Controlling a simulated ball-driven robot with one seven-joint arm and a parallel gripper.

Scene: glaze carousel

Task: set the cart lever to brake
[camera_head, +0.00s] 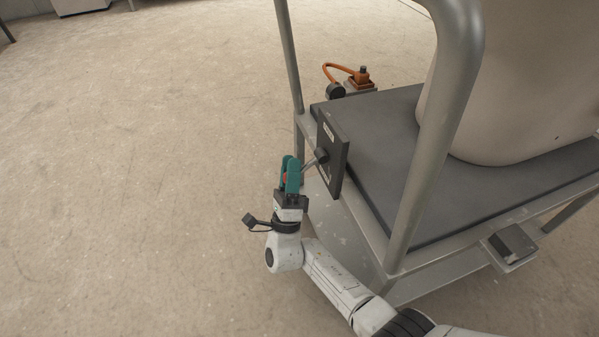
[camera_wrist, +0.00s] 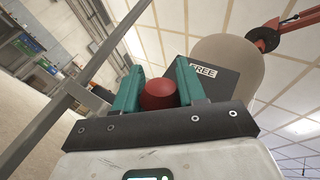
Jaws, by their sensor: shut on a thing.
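The cart lever (camera_head: 309,164) is a short grey rod on a dark upright plate (camera_head: 337,148) at the cart's near left corner. It leans down and left from its pivot. Its red ball knob (camera_wrist: 160,94) sits between my gripper's teal fingers in the wrist view (camera_wrist: 158,80). My gripper (camera_head: 290,162) is shut on this knob, beside the plate. In the wrist view the plate (camera_wrist: 222,88) carries a label reading "FREE", just right of the knob. The plate's pale labels are too small to read in the head view.
The cart (camera_head: 405,205) has a grey tubular frame and a dark deck bearing a large beige vessel (camera_head: 525,80). An orange-handled fitting (camera_head: 352,78) is at its far side. A small dark pedal-like block (camera_head: 512,241) juts out at the near side. The floor (camera_head: 130,180) on the left is clear.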

